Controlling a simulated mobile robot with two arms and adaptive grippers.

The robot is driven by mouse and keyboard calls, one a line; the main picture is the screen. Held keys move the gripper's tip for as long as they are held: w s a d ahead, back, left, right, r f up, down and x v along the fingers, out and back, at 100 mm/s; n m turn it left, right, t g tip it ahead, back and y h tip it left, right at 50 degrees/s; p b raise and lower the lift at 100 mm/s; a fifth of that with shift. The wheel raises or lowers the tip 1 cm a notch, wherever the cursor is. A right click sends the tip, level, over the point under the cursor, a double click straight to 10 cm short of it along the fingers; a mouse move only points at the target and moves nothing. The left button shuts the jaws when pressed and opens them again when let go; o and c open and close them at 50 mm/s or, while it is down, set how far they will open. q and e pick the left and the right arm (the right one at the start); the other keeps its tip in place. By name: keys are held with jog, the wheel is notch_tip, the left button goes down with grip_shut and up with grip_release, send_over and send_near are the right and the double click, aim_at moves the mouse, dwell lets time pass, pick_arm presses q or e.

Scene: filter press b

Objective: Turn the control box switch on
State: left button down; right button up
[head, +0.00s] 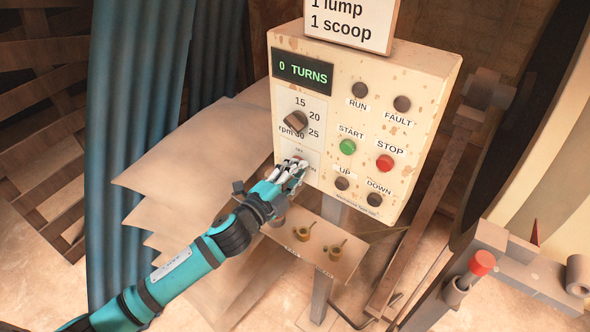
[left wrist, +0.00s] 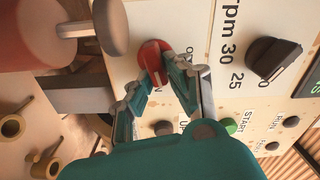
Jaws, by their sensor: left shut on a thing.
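The control box (head: 432,95) is a cream, spotted panel on a post, with a display reading "0 TURNS". Its switch is a red rotary knob (left wrist: 152,62) at the panel's lower left, with OFF and ON lettering beside it. My left gripper (head: 297,168) reaches the panel from the lower left and hides most of the switch in the head view. In the left wrist view the two fingertips (left wrist: 157,80) are closed on the red knob. The knob's exact setting is hard to read. My right gripper is not in view.
Close by are the rpm knob (head: 296,122), the green START button (head: 347,147), the red STOP button (head: 385,163) and the UP button (head: 342,184). A small shelf (head: 290,234) with brass scoops sits below the box. A red-topped lever (head: 481,263) stands at right.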

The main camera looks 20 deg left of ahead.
pick_arm(q)
jog(key=shift+f+m, duration=0.2)
jog(key=shift+m, duration=1.1)
jog(key=shift+f, duration=0.1)
jog(key=c, duration=1.3)
grip_release()
jog(key=shift+s, duration=0.1)
jog(key=v, duration=1.2)
